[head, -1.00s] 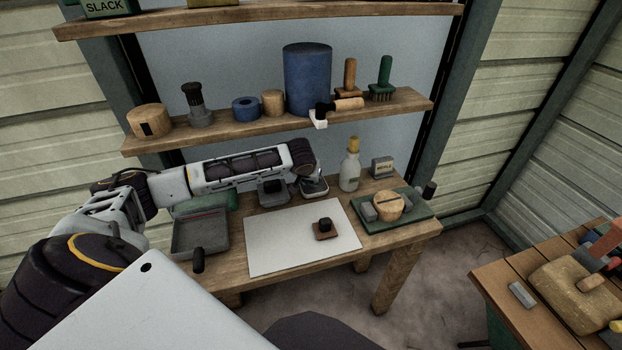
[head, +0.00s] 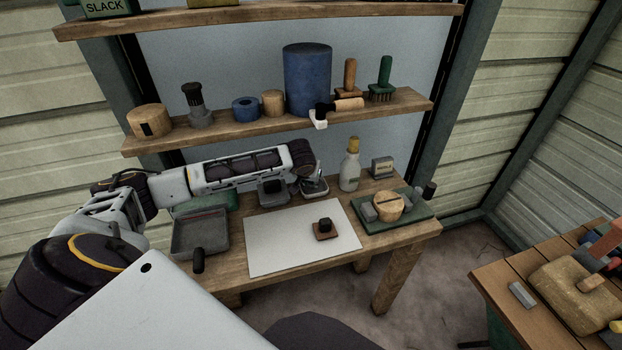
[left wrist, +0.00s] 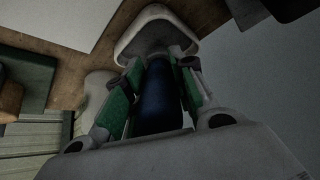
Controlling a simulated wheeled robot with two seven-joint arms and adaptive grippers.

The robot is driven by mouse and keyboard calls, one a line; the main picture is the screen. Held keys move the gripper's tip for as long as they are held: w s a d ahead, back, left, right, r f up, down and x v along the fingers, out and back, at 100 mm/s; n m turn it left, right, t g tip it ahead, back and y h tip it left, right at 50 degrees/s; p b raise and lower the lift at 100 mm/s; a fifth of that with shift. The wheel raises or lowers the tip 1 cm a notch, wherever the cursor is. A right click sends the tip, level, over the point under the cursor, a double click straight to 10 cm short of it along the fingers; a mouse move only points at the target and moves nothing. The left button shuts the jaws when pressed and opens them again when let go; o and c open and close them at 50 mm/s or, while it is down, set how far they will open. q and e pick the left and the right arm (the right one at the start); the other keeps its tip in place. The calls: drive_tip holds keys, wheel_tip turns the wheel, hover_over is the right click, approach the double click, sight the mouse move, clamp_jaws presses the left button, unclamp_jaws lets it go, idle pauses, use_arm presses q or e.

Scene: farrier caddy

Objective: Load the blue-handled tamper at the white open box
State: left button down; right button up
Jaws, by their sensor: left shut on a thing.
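My left gripper (left wrist: 150,105), with green inner pads, is shut on the blue handle (left wrist: 158,95) of the tamper in the left wrist view. The white open box (left wrist: 150,38) lies just past the fingertips, with a pale rim and dark inside. The tamper's far end points into the box's opening; its foot is hidden, so I cannot tell whether it touches the bottom. In the head view the white box (head: 315,191) stands at the back of the bench under my left wrist, and the gripper there is small and mostly hidden. My right gripper is not in view.
A grey open box (head: 272,191) stands just left of the white box. A white sheet (head: 280,245) with a small dark-knobbed block (head: 324,230) lies in front. A bottle (head: 350,172) and a green board (head: 400,218) are to the right, a grey tray (head: 200,240) to the left.

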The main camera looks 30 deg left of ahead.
use_arm(q)
drive_tip(key=shift+f, duration=0.15)
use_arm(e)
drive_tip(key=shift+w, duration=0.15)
use_arm(q)
drive_tip(key=shift+f, duration=0.4)
idle(1.5)
drive_tip(key=shift+r+p, duration=0.35)
drive_tip(key=shift+r, duration=0.05)
drive_tip(key=shift+r+p, duration=0.4)
drive_tip(key=shift+p, duration=0.05)
drive_tip(key=shift+r+p, duration=0.75)
drive_tip(key=shift+p, duration=0.05)
drive_tip(key=shift+r+p, duration=0.75)
drive_tip(key=shift+p, duration=0.1)
drive_tip(key=shift+r+p, duration=0.85)
drive_tip(key=shift+p, duration=0.05)
drive_tip(key=shift+r+p, duration=0.4)
drive_tip(key=shift+p, duration=0.1)
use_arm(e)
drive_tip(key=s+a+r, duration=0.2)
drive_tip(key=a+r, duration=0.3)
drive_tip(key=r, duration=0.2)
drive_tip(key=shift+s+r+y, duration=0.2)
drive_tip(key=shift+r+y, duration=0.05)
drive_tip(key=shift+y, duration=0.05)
